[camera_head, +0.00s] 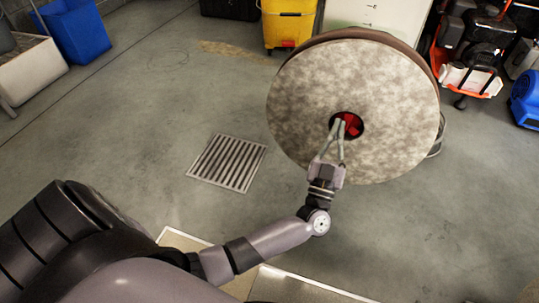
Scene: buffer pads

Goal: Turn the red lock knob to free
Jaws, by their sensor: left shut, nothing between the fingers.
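The red lock knob (354,125) sits in a dark round recess at the centre of a large mottled grey buffer pad (310,95). My left gripper (338,122) reaches up from below, with its fingertips at the left part of the recess, in front of the knob. Its fingers are shut with nothing between them. They cover part of the knob, and I cannot tell whether they touch it. The knob's exact turn position is too small to read. My right gripper is not in view.
A floor drain grate (228,162) lies left of the pad. A yellow bucket (289,24) and a pale cabinet (375,13) stand behind. A blue bin (76,30) is at upper left, and red-black equipment (470,55) at upper right. The floor between is clear.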

